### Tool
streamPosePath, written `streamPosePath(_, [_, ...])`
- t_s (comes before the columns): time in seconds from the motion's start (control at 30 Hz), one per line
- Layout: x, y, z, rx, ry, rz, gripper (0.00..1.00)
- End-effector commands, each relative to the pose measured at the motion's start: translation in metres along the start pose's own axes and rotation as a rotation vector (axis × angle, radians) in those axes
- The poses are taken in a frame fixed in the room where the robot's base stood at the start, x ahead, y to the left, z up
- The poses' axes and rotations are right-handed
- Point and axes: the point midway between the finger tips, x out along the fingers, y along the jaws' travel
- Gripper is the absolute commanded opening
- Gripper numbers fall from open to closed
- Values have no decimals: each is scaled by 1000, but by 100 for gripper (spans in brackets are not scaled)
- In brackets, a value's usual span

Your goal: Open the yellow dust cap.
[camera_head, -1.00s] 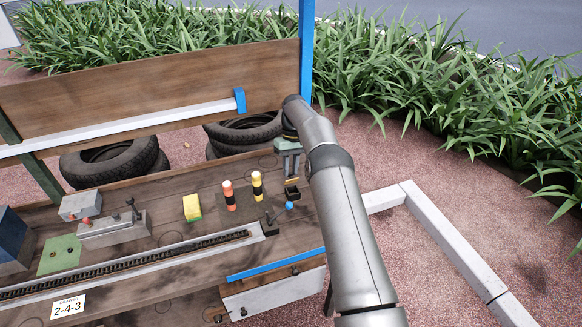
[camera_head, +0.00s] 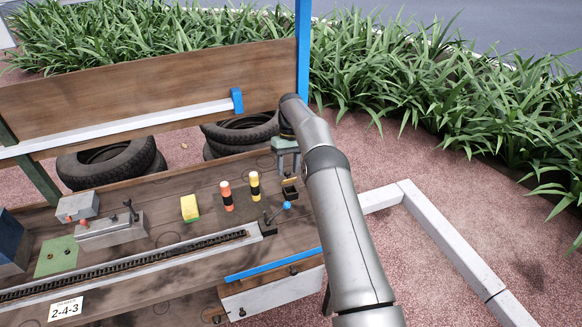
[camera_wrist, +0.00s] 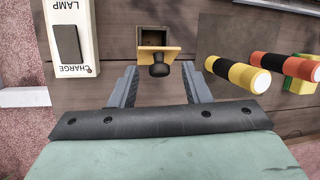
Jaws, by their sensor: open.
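In the wrist view, a yellow-tan flap, which looks like the dust cap (camera_wrist: 174,52), stands out below a dark square opening (camera_wrist: 153,36). A black knob (camera_wrist: 159,69) is in front of the flap. In the head view, the yellow flap (camera_head: 289,181) is small, beside a little black box (camera_head: 290,193), partly hidden by my arm. My gripper (camera_wrist: 160,72) is open, its fingers on either side of the black knob in the picture. I see no clear contact. In the head view my gripper (camera_head: 287,165) is just above the flap.
A charge-lamp box (camera_wrist: 70,38) is left of the flap in the wrist view. A yellow-black cylinder (camera_wrist: 237,74) and an orange-black one (camera_wrist: 285,66) stand to the right. A blue-knobbed lever (camera_head: 287,205) and a yellow block (camera_head: 190,208) are on the wooden deck.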

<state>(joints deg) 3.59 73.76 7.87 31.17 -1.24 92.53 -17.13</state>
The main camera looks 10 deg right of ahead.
Motion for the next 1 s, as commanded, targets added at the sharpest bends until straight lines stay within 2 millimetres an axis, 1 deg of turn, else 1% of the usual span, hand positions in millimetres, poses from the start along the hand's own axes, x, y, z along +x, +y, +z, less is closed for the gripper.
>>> streamPosePath(0.07, [-6, -1, 0, 0, 5, 2, 43])
streamPosePath(0.2, [-24, -5, 5, -1, 5, 2, 43])
streamPosePath(0.47, [-41, -14, 30, 0, 3, 2, 43])
streamPosePath(0.57, [-51, -20, 44, 0, 3, 2, 43])
streamPosePath(0.7, [-66, -29, 68, 0, 3, 2, 43])
streamPosePath(1.0, [-73, -48, 123, 0, 3, 1, 43])
